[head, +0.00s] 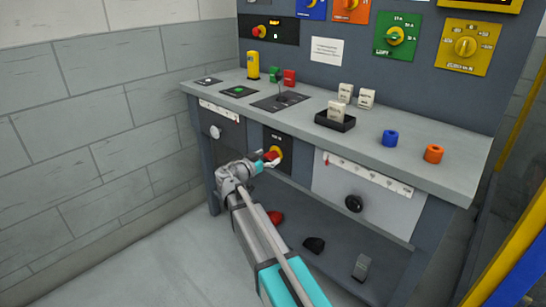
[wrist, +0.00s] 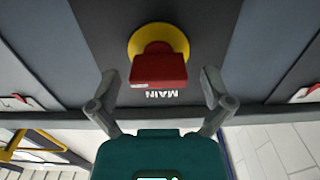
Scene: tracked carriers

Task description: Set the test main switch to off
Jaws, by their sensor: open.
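The main switch is a red handle (wrist: 158,72) on a round yellow plate (wrist: 176,37), set in a dark panel under the bench top. The word MAIN shows upside down beside it in the wrist view. In the head view the yellow plate (head: 278,152) is partly covered by the handle and my gripper. My gripper (wrist: 159,78) is open in front of the switch. Its fingers are spread, one on each side of the red handle, with visible gaps in this view. In the head view my gripper (head: 262,164) is close to the handle; contact cannot be told.
The bench top (head: 440,172) overhangs the panel. A white drawer front (head: 330,190) with a black knob (head: 354,203) is to the right. A lower shelf (head: 335,265) holds several small items. Open floor (head: 150,265) lies to the left.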

